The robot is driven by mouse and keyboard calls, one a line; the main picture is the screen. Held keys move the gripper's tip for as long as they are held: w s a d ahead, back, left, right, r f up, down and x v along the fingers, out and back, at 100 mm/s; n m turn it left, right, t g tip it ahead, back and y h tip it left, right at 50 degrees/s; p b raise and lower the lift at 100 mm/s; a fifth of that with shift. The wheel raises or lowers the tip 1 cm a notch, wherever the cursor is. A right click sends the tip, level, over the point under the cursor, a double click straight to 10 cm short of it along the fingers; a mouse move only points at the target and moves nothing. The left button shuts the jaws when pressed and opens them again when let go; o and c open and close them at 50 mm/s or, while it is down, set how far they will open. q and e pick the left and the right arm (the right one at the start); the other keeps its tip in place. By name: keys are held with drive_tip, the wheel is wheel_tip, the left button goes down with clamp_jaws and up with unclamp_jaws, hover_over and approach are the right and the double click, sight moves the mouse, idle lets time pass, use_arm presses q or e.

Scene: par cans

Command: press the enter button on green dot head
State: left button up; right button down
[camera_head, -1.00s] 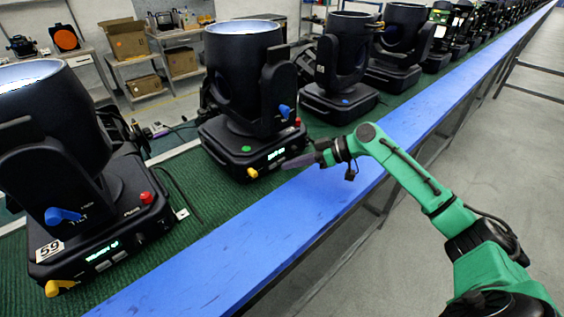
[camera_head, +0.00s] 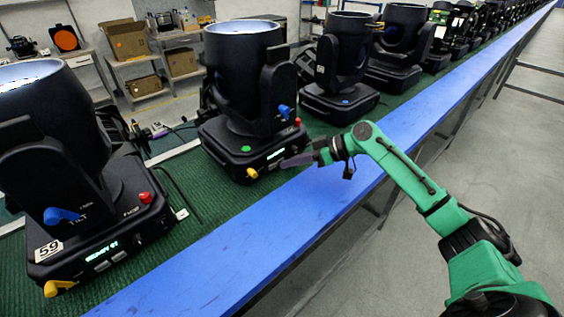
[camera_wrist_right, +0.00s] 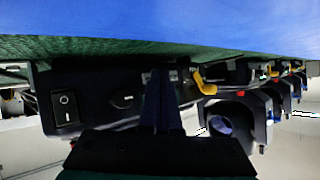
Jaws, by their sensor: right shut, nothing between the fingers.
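The green dot head is the black moving head (camera_head: 243,80) in the middle of the head view, upright on the green mat. A small round dot (camera_head: 246,149) sits on its base, beside a lit display (camera_head: 276,154) and a yellow lever (camera_head: 252,173). My right gripper (camera_head: 287,163) is shut and empty, its fingers at the front panel just below and right of the display. They hide part of the panel, so I cannot tell whether they touch the enter button. The wrist view is upside down and shows the shut fingers (camera_wrist_right: 160,100) against a black base.
A nearer head (camera_head: 70,150) marked 59 stands at left, and a blue-dot head (camera_head: 340,70) stands behind. A blue rail (camera_head: 230,255) runs along the mat's front edge. The wrist view shows a rocker switch (camera_wrist_right: 65,108).

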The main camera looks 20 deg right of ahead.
drive_tip(key=shift+s, duration=0.15)
drive_tip(key=shift+s+d, duration=0.25)
drive_tip(key=shift+s, duration=0.35)
drive_tip(key=shift+s, duration=0.1)
drive_tip(key=shift+s+d+p, duration=0.25)
drive_tip(key=shift+s+p, duration=0.05)
drive_tip(key=shift+s, duration=0.45)
drive_tip(key=shift+s+d+p, duration=0.3)
drive_tip(key=shift+s+p, duration=0.05)
drive_tip(key=shift+s, duration=0.45)
drive_tip(key=shift+s+d+p, duration=0.25)
drive_tip(key=shift+s+p, duration=0.05)
drive_tip(key=shift+s, duration=0.45)
